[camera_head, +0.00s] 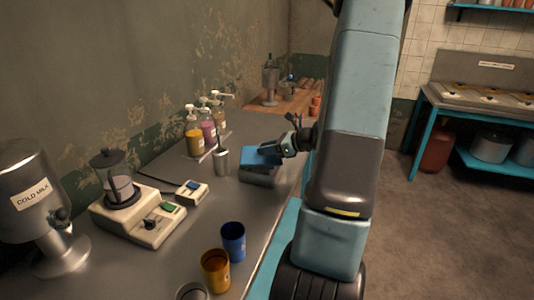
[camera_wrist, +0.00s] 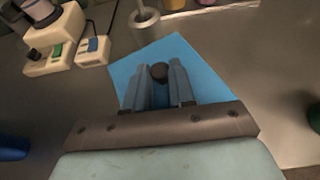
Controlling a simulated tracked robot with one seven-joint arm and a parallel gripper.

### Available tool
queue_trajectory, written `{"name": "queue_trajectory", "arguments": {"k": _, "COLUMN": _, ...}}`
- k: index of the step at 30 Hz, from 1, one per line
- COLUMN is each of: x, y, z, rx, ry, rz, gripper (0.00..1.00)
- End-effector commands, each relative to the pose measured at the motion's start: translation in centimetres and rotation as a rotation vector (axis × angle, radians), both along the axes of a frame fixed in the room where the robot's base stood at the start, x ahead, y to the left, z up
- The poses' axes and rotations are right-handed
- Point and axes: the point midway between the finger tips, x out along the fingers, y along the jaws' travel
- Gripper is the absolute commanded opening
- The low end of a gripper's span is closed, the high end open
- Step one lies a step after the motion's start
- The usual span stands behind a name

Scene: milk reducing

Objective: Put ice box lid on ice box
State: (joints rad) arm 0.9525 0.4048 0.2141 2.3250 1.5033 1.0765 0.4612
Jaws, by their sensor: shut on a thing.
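The ice box lid (camera_head: 256,155) is a flat blue square with a dark round knob. It lies over the grey ice box (camera_head: 259,175) on the counter. I cannot tell whether it rests fully on the box or sits slightly above it. My gripper (camera_head: 282,148) reaches in from the right over the lid. In the wrist view my gripper (camera_wrist: 160,82) is shut on the lid's knob, with a finger on each side, and the blue lid (camera_wrist: 205,72) spreads out below, hiding the box there.
A metal cup (camera_head: 221,159) with tools stands just left of the box. Pump bottles (camera_head: 207,130) stand behind it. A blender (camera_head: 122,190), a milk dispenser (camera_head: 42,205), a blue cup (camera_head: 233,241) and an orange cup (camera_head: 215,270) stand nearer. The counter (camera_head: 205,220) between is mostly clear.

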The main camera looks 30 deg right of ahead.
Motion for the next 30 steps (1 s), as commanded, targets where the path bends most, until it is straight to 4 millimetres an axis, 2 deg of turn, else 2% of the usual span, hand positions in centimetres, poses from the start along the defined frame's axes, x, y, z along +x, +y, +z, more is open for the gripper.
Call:
{"name": "queue_trajectory", "arguments": {"k": 4, "x": 0.0, "y": 0.0, "z": -1.6, "rx": 0.001, "ry": 0.002, "rz": -0.001, "gripper": 0.00}}
{"name": "queue_trajectory", "arguments": {"k": 23, "x": -0.1, "y": -0.1, "z": -2.5, "rx": 0.000, "ry": 0.000, "rz": -0.002, "gripper": 0.00}}
{"name": "queue_trajectory", "arguments": {"k": 24, "x": -0.1, "y": -0.1, "z": -2.5, "rx": 0.000, "ry": 0.001, "rz": -0.002, "gripper": 0.25}}
{"name": "queue_trajectory", "arguments": {"k": 30, "x": -0.1, "y": -0.1, "z": -2.5, "rx": 0.000, "ry": 0.001, "rz": -0.002, "gripper": 0.44}}
